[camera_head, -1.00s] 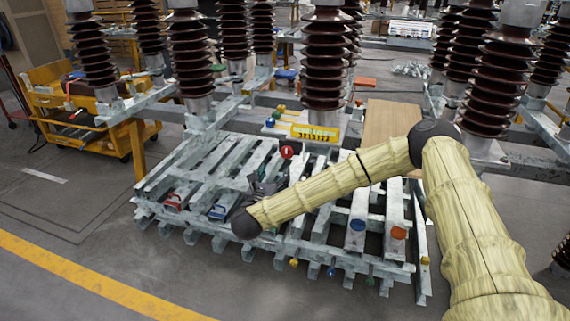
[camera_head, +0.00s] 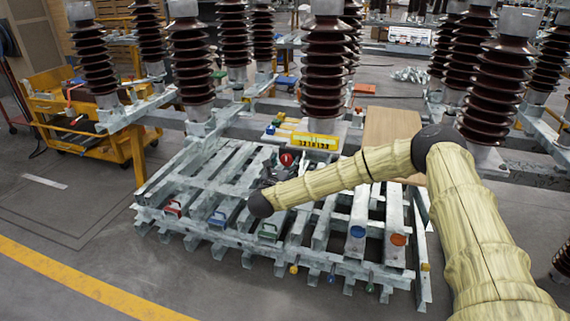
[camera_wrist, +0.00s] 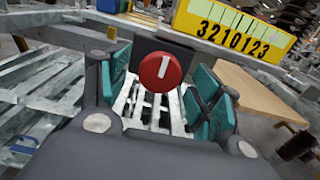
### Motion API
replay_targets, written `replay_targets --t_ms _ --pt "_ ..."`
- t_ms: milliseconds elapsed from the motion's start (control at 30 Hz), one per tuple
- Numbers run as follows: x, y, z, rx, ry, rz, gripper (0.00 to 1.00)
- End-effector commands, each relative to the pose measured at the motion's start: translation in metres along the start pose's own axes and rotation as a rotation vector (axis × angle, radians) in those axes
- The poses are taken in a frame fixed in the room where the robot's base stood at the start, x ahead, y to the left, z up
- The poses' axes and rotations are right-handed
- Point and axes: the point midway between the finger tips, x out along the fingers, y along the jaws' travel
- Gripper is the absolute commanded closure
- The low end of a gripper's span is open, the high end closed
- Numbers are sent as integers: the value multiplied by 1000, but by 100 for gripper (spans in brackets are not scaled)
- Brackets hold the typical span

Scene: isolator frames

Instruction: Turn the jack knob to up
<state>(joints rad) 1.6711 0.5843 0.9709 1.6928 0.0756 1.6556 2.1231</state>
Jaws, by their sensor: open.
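The jack knob is a round red knob (camera_wrist: 160,71) with a white bar, on a dark mount. In the wrist view it sits between my open fingers, near their tips, and its white bar stands close to upright, leaning slightly right. My gripper (camera_wrist: 165,90) has teal pads on both sides, apart and with nothing held; whether a pad touches the knob I cannot tell. In the head view the red knob (camera_head: 286,159) shows just beyond my dark gripper (camera_head: 275,172), partly hidden by it.
A yellow scale plate (camera_head: 314,141) with numbers stands just behind the knob. A slatted metal frame (camera_head: 180,185) lies under my arm, with red, blue and green handled blocks along its front. Brown ribbed insulators (camera_head: 325,65) stand behind. A wooden board (camera_head: 390,125) lies to the right.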

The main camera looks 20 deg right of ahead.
Motion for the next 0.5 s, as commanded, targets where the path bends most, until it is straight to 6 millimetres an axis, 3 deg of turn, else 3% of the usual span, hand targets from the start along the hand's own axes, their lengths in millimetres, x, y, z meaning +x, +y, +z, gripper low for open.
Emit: replay_targets --t_ms 267,500 --pt "1 0 0 0 0 0 36" --pt "1 0 0 0 0 0 76"
